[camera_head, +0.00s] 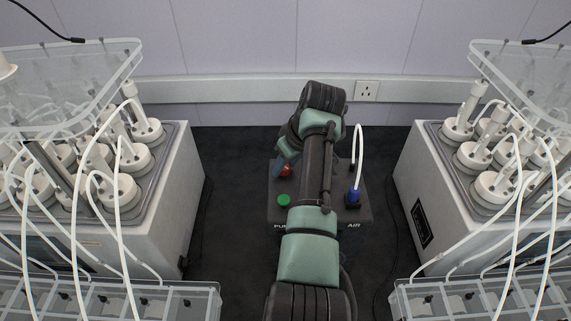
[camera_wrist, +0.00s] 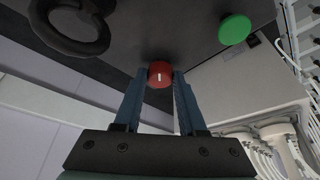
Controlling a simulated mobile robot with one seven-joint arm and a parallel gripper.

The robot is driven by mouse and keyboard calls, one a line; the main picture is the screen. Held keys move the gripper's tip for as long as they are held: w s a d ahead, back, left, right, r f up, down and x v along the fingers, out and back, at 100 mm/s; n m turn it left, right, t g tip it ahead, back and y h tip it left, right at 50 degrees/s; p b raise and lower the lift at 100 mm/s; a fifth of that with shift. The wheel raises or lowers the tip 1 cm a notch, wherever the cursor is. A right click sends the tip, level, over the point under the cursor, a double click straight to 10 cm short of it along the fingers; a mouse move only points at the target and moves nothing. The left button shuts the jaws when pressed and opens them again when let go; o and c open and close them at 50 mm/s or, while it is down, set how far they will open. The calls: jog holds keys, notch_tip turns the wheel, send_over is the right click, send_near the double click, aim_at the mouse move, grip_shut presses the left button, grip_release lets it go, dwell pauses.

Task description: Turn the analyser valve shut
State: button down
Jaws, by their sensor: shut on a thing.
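The analyser valve is a red round knob with a white mark, seen in the wrist view (camera_wrist: 160,74) between my fingertips. It also shows in the head view (camera_head: 285,170), partly hidden by my arm. It sits on a dark panel box (camera_head: 276,215) between the two reactor units. My gripper (camera_wrist: 160,82) is shut on the red knob, one blue finger on each side. In the head view my arm covers much of the box and most of my gripper.
A green button (camera_head: 284,200) and a blue fitting (camera_head: 353,195) with a white tube are on the same box. A black ring-shaped handle (camera_wrist: 72,22) is near the knob. Reactor units with white-capped bottles stand left (camera_head: 165,200) and right (camera_head: 420,165).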

jog(key=shift+r, duration=0.15)
jog(key=shift+c, duration=2.4)
grip_release()
jog(key=b+v, duration=0.2)
jog(key=v, duration=1.1)
jog(key=shift+b, duration=0.4)
